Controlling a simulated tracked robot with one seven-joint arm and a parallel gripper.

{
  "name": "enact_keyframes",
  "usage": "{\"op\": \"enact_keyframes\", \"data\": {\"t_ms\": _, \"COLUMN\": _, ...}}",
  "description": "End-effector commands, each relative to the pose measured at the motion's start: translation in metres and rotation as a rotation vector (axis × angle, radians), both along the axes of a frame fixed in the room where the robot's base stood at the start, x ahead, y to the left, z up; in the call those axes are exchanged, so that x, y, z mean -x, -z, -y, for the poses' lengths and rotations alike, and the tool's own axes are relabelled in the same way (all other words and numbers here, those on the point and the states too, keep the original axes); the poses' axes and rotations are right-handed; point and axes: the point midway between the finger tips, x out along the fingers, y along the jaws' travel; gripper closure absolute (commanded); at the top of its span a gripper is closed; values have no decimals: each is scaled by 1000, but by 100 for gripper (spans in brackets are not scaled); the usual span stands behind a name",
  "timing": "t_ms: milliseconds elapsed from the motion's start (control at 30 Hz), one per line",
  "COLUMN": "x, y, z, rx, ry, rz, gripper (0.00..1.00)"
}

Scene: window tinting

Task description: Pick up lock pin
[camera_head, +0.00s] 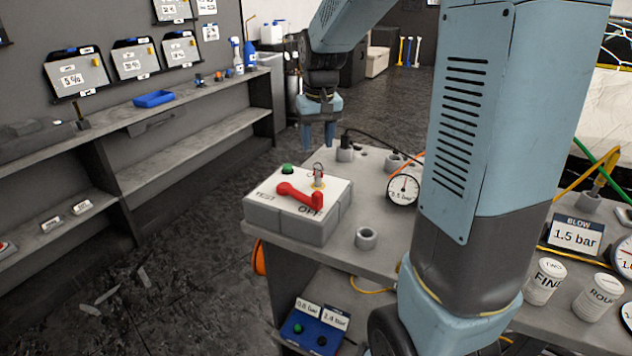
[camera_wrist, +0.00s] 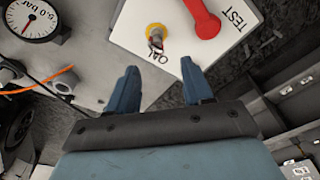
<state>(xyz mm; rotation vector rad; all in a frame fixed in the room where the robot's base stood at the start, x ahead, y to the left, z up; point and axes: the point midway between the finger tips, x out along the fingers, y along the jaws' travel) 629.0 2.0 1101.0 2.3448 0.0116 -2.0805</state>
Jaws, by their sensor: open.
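The lock pin (camera_head: 318,176) is a small upright pin with a wire ring on top and a yellow collar at its base. It stands in the white top plate of a grey switch box (camera_head: 290,225), beside a red lever (camera_head: 300,196). In the wrist view the lock pin (camera_wrist: 156,40) shows just beyond my fingertips, roughly centred between them. My gripper (camera_head: 318,146) points down above and slightly behind the pin; its blue fingers are apart and empty. In the wrist view my gripper (camera_wrist: 160,82) also shows open, with nothing between the fingers.
A green button (camera_head: 288,169) sits on the box's back left. A pressure gauge (camera_head: 403,190) and an empty grey ring holder (camera_head: 366,238) stand to the right on the bench. A black cable and orange hose run behind. Shelves (camera_head: 190,150) line the left wall.

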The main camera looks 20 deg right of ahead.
Motion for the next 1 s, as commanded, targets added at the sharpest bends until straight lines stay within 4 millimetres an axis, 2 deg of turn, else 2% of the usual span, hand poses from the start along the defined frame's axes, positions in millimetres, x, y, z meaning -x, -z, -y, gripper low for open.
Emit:
{"op": "enact_keyframes", "data": {"t_ms": 100, "x": -2, "y": 22, "z": 4, "rx": 0, "ry": 7, "rz": -4, "gripper": 50}}
{"op": "enact_keyframes", "data": {"t_ms": 300, "x": -5, "y": 49, "z": 6, "rx": 0, "ry": 11, "rz": -2, "gripper": 50}}
{"op": "enact_keyframes", "data": {"t_ms": 567, "x": -7, "y": 64, "z": 7, "rx": 0, "ry": 12, "rz": -2, "gripper": 50}}
{"op": "enact_keyframes", "data": {"t_ms": 800, "x": -12, "y": 96, "z": 8, "rx": 0, "ry": 12, "rz": -2, "gripper": 50}}
{"op": "enact_keyframes", "data": {"t_ms": 1000, "x": -13, "y": 108, "z": 8, "rx": 0, "ry": 12, "rz": 0, "gripper": 50}}
